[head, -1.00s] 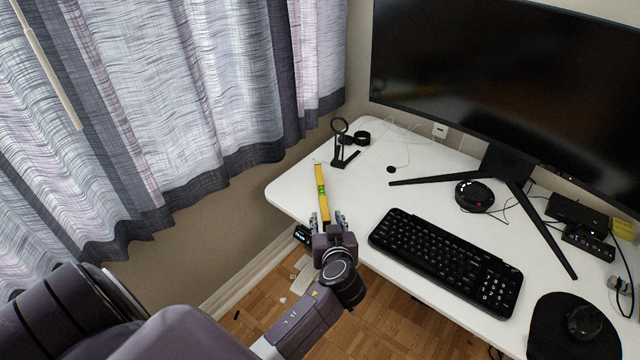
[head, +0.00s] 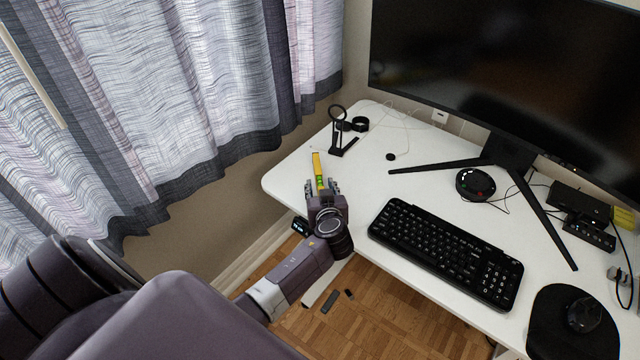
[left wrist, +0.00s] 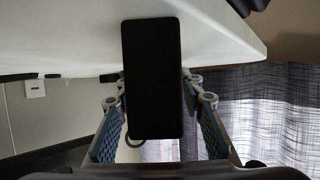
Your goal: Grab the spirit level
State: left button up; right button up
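The yellow spirit level (head: 317,165) with a green vial lies on the white desk near its left end, pointing away from me. My left gripper (head: 322,188) is over its near part, with one finger on each side. The near end of the level is hidden by the gripper in the head view. In the left wrist view, a dark rectangular shape, seemingly the level's end (left wrist: 152,80), fills the space between the spread fingers of the left gripper (left wrist: 160,101). I see small gaps beside it, so the fingers look open around it. My right gripper is not in view.
A black stand with a ring (head: 338,130) is just beyond the level. A black keyboard (head: 445,253) lies to the right, with a monitor (head: 500,75) behind it. The desk (head: 372,185) is clear between level and keyboard. Curtains (head: 190,90) hang at the left.

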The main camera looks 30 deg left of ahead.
pick_arm(q)
jog(key=shift+w+a+f, duration=0.1)
jog(key=shift+w+a, duration=0.05)
grip_shut()
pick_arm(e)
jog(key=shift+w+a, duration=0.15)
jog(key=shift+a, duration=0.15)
